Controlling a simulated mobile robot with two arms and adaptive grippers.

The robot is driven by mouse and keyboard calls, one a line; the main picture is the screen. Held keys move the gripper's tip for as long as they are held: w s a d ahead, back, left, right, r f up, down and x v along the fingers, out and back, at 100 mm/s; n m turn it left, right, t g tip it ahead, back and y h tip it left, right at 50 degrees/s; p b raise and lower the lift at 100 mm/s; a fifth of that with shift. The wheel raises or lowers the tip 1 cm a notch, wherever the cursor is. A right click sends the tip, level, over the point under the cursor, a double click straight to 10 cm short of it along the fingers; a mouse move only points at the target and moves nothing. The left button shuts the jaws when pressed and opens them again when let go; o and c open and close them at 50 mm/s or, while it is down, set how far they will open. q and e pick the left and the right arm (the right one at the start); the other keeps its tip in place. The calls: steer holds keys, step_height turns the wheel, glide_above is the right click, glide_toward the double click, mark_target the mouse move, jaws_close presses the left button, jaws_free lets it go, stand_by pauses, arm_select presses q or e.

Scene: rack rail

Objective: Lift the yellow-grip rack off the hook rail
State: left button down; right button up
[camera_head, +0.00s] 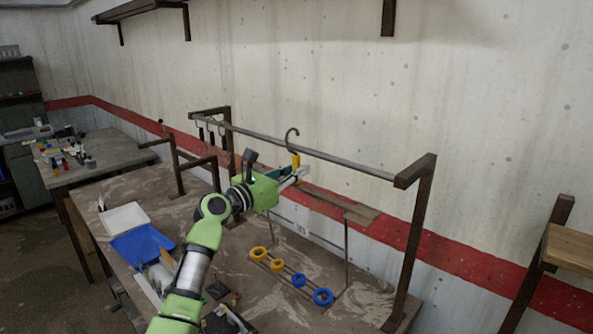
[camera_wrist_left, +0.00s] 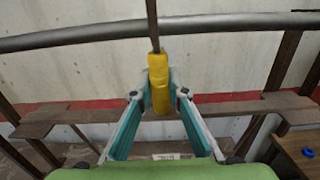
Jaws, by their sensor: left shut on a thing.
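The yellow grip (camera_head: 296,160) has a dark hook (camera_head: 291,135) above it. The hook's curve shows above the rail (camera_head: 340,160); I cannot tell whether it touches the rail. My left gripper (camera_head: 298,175) is shut on the yellow grip. In the left wrist view the grip (camera_wrist_left: 159,85) stands nearly upright between the fingertips (camera_wrist_left: 159,78), and its thin rod crosses in front of the rail (camera_wrist_left: 80,38). A brown crossbar (camera_head: 345,205) and thin upright wires show below and behind the gripper; the gripper hides how they join the grip. My right gripper is not in view.
Several dark-handled items (camera_head: 210,135) hang at the rail's left part. A blue tray (camera_head: 143,246) and white tray (camera_head: 124,218) lie left. The rail's right post (camera_head: 415,245) stands near.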

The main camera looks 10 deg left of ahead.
arm_select(q)
steer(key=shift+a+r, duration=0.1)
steer(key=shift+r, duration=0.2)
